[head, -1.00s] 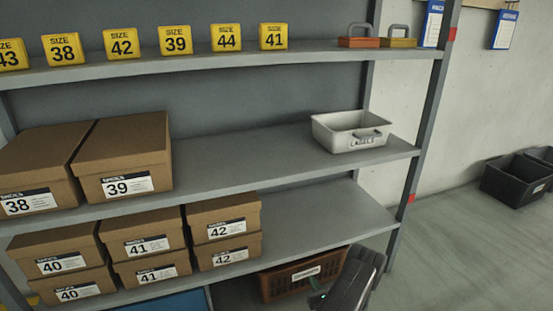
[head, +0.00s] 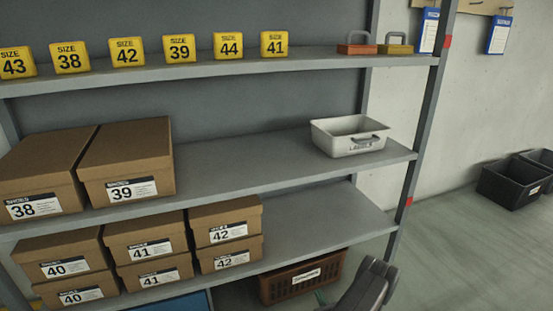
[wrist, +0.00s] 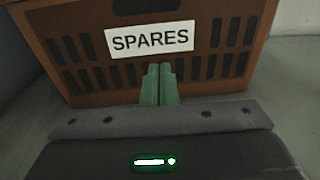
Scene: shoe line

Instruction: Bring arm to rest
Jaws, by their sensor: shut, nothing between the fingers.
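My gripper (wrist: 160,84) shows in the wrist view with its two green fingers together and nothing between them. It points toward a brown slatted crate (wrist: 205,77) with a white label reading SPARES. In the head view my dark arm link shows at the lower right, in front of the right end of the same crate (head: 287,281). The fingers overlap the crate's lower front in the wrist view; I cannot tell whether they touch it.
A grey shelf unit (head: 290,172) holds shoe boxes (head: 126,165) at left, a white LABELS bin (head: 345,141) and yellow size blocks (head: 180,48). Black crates (head: 512,184) stand on the floor at right. The floor between (head: 450,260) is clear.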

